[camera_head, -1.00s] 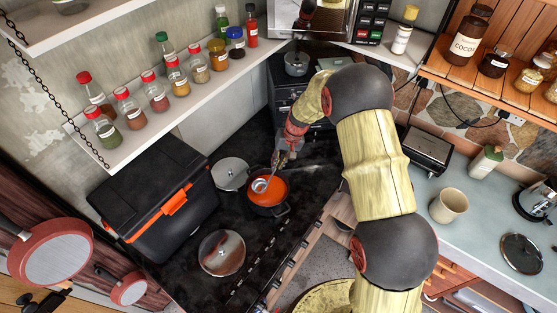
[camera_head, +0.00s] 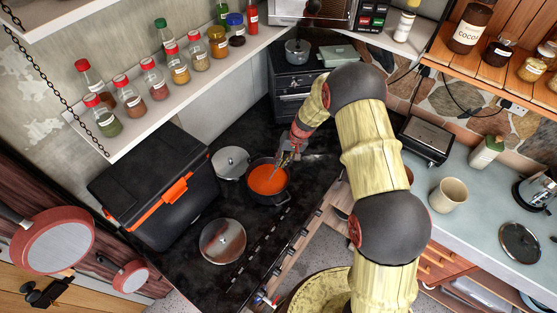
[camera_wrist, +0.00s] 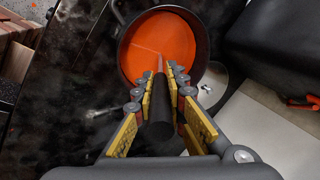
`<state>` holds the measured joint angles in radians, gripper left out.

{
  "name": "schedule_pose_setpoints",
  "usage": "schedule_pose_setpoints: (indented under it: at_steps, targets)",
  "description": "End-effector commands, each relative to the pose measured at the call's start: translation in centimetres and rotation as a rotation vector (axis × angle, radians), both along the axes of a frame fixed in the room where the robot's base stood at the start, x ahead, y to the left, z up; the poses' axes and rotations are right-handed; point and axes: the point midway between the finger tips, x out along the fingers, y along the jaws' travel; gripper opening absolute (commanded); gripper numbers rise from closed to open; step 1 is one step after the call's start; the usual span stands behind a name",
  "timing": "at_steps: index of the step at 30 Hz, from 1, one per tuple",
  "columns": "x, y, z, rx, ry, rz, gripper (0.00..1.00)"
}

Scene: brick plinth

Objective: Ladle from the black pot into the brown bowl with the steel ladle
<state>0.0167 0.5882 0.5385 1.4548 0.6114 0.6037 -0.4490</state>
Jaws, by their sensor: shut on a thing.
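The black pot (camera_head: 270,199) stands on the dark cooktop, filled with orange-red liquid. It also shows in the wrist view (camera_wrist: 205,30). My gripper (camera_head: 285,157) is above the pot's far right rim, shut on the black handle of the steel ladle (camera_wrist: 160,115). The ladle's thin shaft slants down into the liquid, and its scoop is hidden under the surface. In the wrist view my gripper's fingers (camera_wrist: 160,90) close around the handle from both sides.
A black and orange cooler box (camera_head: 155,190) stands to the left. A shelf of spice jars (camera_head: 180,70) is above. A beige mug (camera_head: 448,195) and toaster (camera_head: 428,138) stand on the right counter.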

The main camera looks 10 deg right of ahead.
Motion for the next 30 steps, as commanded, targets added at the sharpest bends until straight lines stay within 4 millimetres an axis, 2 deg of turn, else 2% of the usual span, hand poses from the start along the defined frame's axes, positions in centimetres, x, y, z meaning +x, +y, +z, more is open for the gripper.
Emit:
schedule_pose_setpoints:
  at_steps: [23,30]
  targets:
    - [-0.8,-3.5,-2.8,0.194,-0.054,-0.004,0.0]
    - [-0.7,-3.3,-0.4,0.192,-0.057,0.001,0.0]
